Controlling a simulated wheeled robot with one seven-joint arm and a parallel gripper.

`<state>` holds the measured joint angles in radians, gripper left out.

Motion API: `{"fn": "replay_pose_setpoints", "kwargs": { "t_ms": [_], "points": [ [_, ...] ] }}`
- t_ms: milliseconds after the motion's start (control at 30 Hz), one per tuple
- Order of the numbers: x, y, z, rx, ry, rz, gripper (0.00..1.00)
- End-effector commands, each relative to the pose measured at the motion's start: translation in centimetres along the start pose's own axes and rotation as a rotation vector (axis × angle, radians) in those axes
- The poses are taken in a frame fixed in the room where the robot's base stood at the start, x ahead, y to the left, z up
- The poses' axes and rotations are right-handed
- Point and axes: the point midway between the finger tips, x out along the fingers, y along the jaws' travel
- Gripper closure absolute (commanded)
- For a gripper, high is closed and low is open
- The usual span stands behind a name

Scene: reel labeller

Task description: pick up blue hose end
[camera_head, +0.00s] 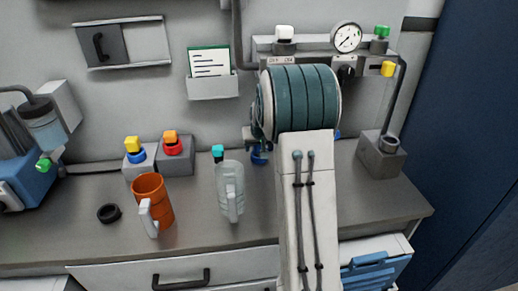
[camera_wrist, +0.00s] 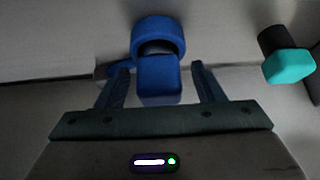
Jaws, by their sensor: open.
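In the wrist view, a blue piece that looks like the blue hose end (camera_wrist: 158,78) shows as a blocky end with a round blue ring (camera_wrist: 158,32) behind it. My gripper (camera_wrist: 160,70) is open, with one finger on each side of the blocky end. Gaps show between the fingers and the block; I cannot tell how deep it sits between them. In the head view, a small blue part (camera_head: 259,153) shows beside the teal striped drum (camera_head: 301,103), partly hidden. My gripper is hidden in that view by my arm and the drum.
A teal-topped black piece (camera_wrist: 288,66) is right of the gripper in the wrist view. In the head view, a clear mug (camera_head: 230,192), orange mug (camera_head: 152,203) and black ring (camera_head: 109,213) stand on the grey counter (camera_head: 190,233). A gauge (camera_head: 346,37) is on the wall panel.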

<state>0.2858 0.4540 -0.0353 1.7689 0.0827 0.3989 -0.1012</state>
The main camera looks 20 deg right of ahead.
Motion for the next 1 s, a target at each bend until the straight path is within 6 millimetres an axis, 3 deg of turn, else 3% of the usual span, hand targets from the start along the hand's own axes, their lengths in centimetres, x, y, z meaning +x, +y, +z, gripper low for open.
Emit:
{"fn": "replay_pose_setpoints", "kwargs": {
  "t_ms": [167, 367, 1000],
  "points": [
    [0.0, 0.0, 0.0, 0.000, 0.000, 0.000, 0.38],
    [0.0, 0.0, 0.0, 0.000, 0.000, 0.000, 0.88],
    [-1.3, 0.0, -0.5, 0.000, 0.032, -0.001, 0.89]
  ]
}}
